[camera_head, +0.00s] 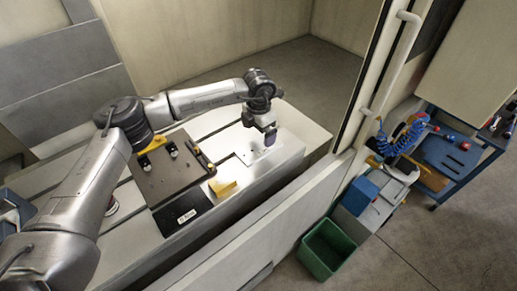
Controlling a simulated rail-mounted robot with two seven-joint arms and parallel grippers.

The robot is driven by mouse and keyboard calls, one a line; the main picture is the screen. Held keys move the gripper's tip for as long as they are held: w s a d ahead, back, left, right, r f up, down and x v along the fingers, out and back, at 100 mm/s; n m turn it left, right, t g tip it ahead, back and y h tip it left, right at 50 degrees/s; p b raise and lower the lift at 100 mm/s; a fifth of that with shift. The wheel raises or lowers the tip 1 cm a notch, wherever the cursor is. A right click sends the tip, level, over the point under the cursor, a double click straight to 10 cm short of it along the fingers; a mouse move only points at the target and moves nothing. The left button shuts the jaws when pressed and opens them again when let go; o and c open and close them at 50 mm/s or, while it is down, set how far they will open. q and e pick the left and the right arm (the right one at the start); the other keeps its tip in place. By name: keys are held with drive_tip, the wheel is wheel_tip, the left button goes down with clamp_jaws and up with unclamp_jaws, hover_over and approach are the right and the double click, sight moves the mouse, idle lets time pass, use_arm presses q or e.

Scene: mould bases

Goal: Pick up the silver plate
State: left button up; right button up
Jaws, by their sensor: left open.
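My left arm reaches in from the left across the machine table. Its gripper (270,140) is open and points down above the right part of the table. A pale, flat silver plate (247,157) seems to lie on the table just below and left of the gripper. Its outline is faint against the pale surface, and the gripper partly covers it. I cannot tell whether the fingertips touch it. My right gripper is not in view.
A brown mould base (165,182) with knobs and a clamp lies left of the gripper. A black labelled box (183,213) and a yellow block (223,188) sit in front. A green bin (326,250) and a blue cart (450,158) stand right, beyond the machine wall (290,203).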

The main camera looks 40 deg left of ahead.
sight(260, 146)
use_arm(q)
drive_tip(key=shift+w+f+b, duration=0.15)
drive_tip(key=shift+f+b, duration=0.4)
drive_tip(key=shift+f, duration=2.6)
drive_tip(key=shift+c, duration=0.2)
drive_tip(key=c, duration=0.9)
drive_tip(key=shift+r, duration=0.1)
drive_tip(key=shift+c, duration=0.4)
